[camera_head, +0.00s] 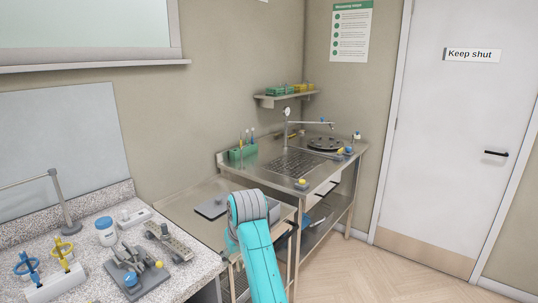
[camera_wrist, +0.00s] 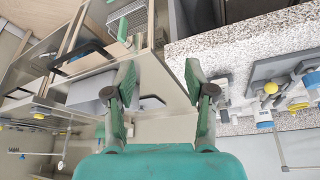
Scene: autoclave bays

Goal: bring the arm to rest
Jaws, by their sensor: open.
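My gripper (camera_wrist: 160,82) shows in the wrist view with its two green fingers apart and nothing between them. The wrist picture looks upside down, with the steel bench to the left and the speckled counter to the right. In the head view my teal arm (camera_head: 262,262) reaches forward from the bottom edge, with its grey-banded joint in front of the steel bench. The gripper itself is hidden behind the arm there.
The speckled counter (camera_head: 205,262) at left holds a white jar with a blue lid (camera_head: 106,231), grey clamp devices (camera_head: 135,272) and a rack with yellow and blue handled tools (camera_head: 55,283). A dark flat plate (camera_head: 212,206) lies on the steel bench (camera_head: 180,205). Floor (camera_head: 370,270) at right is clear.

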